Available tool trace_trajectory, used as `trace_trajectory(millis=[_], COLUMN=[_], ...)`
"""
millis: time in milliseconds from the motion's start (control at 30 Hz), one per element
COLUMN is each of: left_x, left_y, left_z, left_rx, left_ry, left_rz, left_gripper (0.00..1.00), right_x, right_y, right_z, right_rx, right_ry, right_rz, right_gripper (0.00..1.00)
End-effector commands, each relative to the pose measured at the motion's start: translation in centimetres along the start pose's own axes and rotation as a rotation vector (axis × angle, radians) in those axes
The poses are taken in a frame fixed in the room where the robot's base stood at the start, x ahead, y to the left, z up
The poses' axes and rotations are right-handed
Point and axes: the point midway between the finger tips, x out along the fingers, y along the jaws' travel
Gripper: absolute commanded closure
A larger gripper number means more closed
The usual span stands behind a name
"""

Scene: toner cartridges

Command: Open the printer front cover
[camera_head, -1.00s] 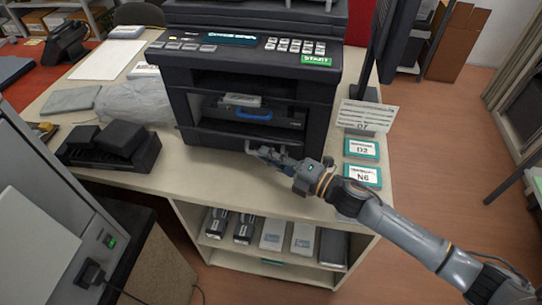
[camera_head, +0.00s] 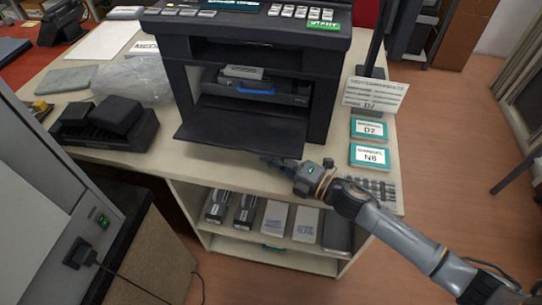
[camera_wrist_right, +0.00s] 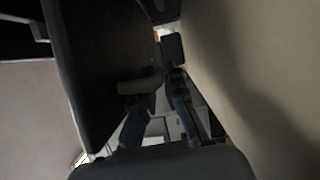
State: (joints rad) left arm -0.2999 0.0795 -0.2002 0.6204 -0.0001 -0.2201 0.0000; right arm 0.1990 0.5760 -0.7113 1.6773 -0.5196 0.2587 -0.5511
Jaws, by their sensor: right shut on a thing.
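The black printer (camera_head: 320,60) stands on the table in the head view. Its front cover (camera_head: 240,125) is swung down and sticks out toward me. A cartridge with a blue handle (camera_head: 255,90) shows inside the open front. My right gripper (camera_head: 272,161) is at the cover's outer edge, partly hidden beneath it. In the right wrist view the cover is a dark panel (camera_wrist_right: 90,60) with a small handle (camera_wrist_right: 140,85). My right gripper (camera_wrist_right: 160,92) is shut on that handle there. My left gripper is not in view.
A dark tray-like device (camera_head: 105,125) and a clear plastic bag (camera_head: 135,80) lie left of the printer. Labelled cards (camera_head: 370,155) lie to its right. Several boxes and cartridges (camera_head: 275,220) stand on the shelf below. A grey machine (camera_head: 40,200) stands front left.

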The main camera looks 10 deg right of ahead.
Motion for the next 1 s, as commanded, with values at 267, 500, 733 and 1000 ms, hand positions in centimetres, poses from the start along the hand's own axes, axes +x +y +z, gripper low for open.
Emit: trace_trajectory(millis=[267,500,733,1000], left_x=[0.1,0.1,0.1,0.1], left_y=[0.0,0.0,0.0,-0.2], left_z=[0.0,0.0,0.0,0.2], left_rx=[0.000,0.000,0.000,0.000], left_ry=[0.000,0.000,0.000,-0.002], left_rz=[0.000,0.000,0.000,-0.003], left_gripper=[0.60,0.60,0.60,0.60], right_x=[0.0,0.0,0.0,-1.1], right_y=[-0.2,-0.2,-0.1,-0.3], right_z=[0.2,0.2,0.2,0.2], right_rx=[0.000,0.000,-0.001,0.000], right_ry=[-0.003,-0.004,-0.004,-0.005], right_rz=[-0.001,-0.001,0.000,-0.002], right_gripper=[1.00,1.00,0.79,0.79])
